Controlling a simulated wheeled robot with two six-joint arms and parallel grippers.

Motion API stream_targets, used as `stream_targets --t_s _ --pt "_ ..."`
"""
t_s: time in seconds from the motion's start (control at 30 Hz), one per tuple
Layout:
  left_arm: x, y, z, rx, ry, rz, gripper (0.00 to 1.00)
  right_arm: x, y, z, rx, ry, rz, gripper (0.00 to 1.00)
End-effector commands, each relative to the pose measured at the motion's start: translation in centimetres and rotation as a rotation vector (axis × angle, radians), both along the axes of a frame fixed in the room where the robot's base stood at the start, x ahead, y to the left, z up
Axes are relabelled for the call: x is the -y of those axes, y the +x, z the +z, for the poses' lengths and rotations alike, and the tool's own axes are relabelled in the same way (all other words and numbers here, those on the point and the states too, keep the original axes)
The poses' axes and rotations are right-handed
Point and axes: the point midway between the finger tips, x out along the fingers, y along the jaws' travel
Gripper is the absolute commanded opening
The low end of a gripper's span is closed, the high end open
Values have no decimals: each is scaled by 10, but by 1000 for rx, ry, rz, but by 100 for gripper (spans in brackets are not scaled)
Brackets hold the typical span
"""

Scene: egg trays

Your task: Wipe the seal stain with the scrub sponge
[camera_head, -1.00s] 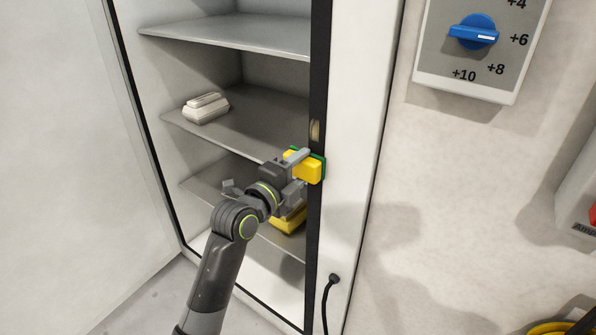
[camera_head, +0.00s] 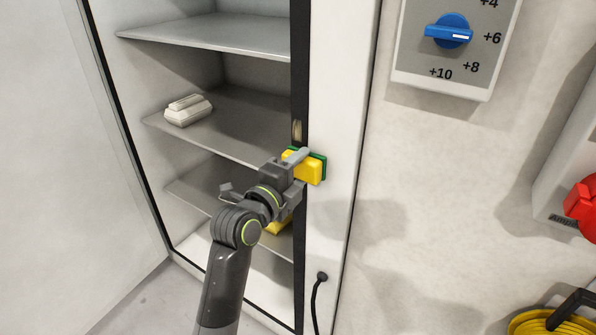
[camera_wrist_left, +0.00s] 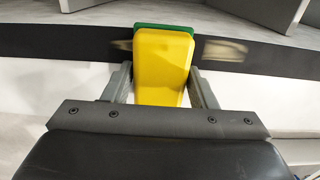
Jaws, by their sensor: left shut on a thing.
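The scrub sponge (camera_head: 310,168) is yellow with a green scrub side, and the green side faces the cabinet's front frame. My left gripper (camera_head: 301,165) is shut on it. The black seal (camera_head: 300,60) runs down the cabinet opening's right edge. A tan stain (camera_head: 297,131) shows on it just above the sponge. In the left wrist view, the sponge (camera_wrist_left: 162,65) sits between the fingers, in front of the black strip. Tan patches of the stain (camera_wrist_left: 225,50) show on both sides of it. I cannot tell whether the sponge touches the seal. My right gripper is out of view.
A pale box-like object (camera_head: 188,110) lies on the middle shelf (camera_head: 235,130). A yellow object (camera_head: 278,228) is partly hidden behind my arm lower down. A blue-knob dial panel (camera_head: 440,80), a black cable (camera_head: 317,290) and a red switch (camera_head: 583,207) are to the right.

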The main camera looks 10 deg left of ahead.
Motion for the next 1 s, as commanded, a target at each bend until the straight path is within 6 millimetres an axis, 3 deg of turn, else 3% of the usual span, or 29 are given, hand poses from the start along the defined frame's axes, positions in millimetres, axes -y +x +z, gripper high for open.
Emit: stream_targets --t_s 0.23,0.6,0.83,1.0 --pt "-5 3 7 1 3 1 34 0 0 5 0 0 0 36" --pt "-34 14 7 1 2 1 34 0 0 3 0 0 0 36" --pt "-38 15 10 1 0 0 34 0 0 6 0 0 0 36" --pt "-38 14 24 2 -1 0 34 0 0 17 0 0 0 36"
